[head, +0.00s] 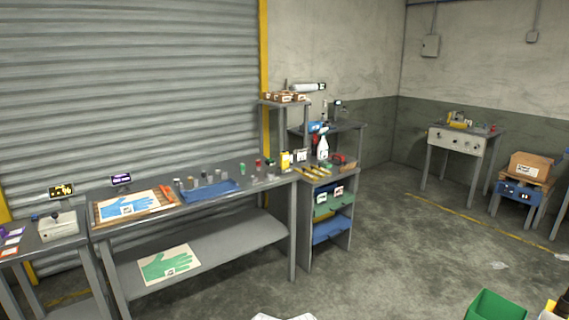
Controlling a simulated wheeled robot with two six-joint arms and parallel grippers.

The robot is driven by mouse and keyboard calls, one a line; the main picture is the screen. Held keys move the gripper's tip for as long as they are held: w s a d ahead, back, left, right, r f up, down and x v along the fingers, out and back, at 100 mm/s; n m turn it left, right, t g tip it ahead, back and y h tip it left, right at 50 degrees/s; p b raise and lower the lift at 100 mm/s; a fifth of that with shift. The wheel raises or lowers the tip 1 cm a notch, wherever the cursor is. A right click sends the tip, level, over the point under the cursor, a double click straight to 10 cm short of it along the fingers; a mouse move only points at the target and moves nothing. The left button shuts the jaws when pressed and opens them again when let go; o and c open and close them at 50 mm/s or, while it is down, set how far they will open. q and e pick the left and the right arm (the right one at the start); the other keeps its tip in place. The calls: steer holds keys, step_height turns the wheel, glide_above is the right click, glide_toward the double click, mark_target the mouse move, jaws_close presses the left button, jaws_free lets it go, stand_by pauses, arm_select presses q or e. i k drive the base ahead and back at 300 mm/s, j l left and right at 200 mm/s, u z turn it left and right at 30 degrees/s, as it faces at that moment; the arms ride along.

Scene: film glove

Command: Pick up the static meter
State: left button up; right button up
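I cannot tell which item is the static meter; the small devices are too far off to read. A dark device with a lit purple display (121,179) stands at the back of the long workbench (245,206). A dark device with a yellow lit display (62,191) stands on the left table (38,241), behind a light grey box-shaped unit (57,226). A yellow item (286,160) stands at the bench's right end.
A blue glove sheet (128,207), a blue mat (209,191) and several small bottles are on the bench. A green glove sheet (168,264) lies on its lower shelf. A green bin (496,306) stands front right. The middle floor is mostly clear.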

mark_target(284, 155)
steer(key=i, duration=1.45)
steer(key=i+z, duration=0.25)
steer(key=i, duration=0.2)
steer(key=i+j+z, duration=0.2)
steer(key=i, duration=0.2)
steer(key=i+j+z, duration=0.25)
steer(key=i, duration=0.15)
